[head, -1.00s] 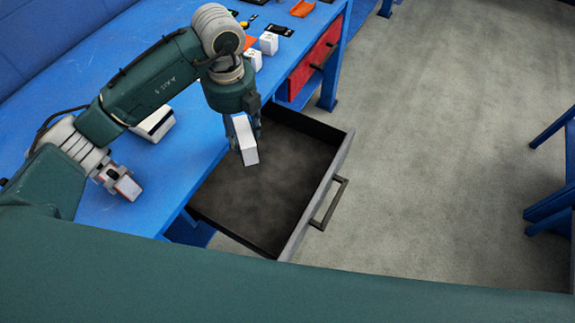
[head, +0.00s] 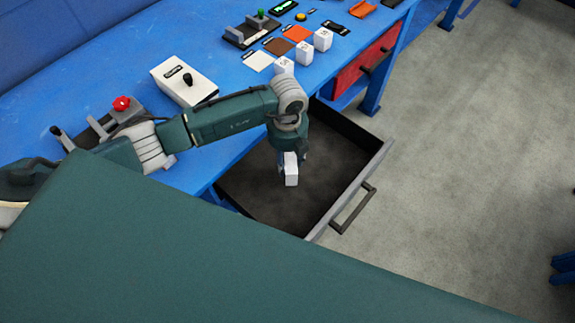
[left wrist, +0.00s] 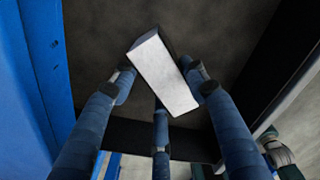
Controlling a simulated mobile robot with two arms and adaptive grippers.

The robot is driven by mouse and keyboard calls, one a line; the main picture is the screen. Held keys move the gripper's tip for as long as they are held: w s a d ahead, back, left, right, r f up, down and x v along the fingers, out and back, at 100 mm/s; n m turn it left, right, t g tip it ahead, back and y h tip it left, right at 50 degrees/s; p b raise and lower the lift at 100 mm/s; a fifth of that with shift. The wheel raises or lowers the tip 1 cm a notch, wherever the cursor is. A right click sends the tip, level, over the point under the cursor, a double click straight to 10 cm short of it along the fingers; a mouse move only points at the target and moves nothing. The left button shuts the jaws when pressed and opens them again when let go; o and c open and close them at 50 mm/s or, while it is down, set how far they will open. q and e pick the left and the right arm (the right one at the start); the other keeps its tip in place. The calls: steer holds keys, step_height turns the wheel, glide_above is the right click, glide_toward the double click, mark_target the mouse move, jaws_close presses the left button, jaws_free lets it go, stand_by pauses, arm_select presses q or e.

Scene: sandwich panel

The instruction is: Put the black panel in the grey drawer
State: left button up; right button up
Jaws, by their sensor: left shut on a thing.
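My left gripper (head: 290,160) is shut on a white block (head: 291,174) and points down over the open grey drawer. In the left wrist view the white block (left wrist: 165,75) is tilted between the fingers, with a dark side at its top edge. The grey drawer (head: 352,190) is pulled out, with a grey front, black handle and dark, empty-looking interior. I cannot tell how far the block is above its floor. A thin black plate (head: 335,28) lies on the blue table; I cannot tell whether it is the black panel. My right gripper is not in view.
On the blue table (head: 225,55) stand several white cubes (head: 305,54) beside coloured plates. A white box with a black knob (head: 185,81) and a red-knobbed device (head: 122,103) are farther left. A red drawer (head: 362,62) is shut.

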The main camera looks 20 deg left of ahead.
mark_target(287, 160)
arm_select(q)
step_height(287, 160, down, 4)
steer(key=shift+f, duration=0.1)
steer(key=shift+f, duration=0.15)
steer(key=o, duration=1.2)
steer(key=shift+r, duration=0.3)
step_height(287, 160, up, 12)
steer(key=shift+f+b, duration=0.1)
steer(key=shift+b, duration=0.5)
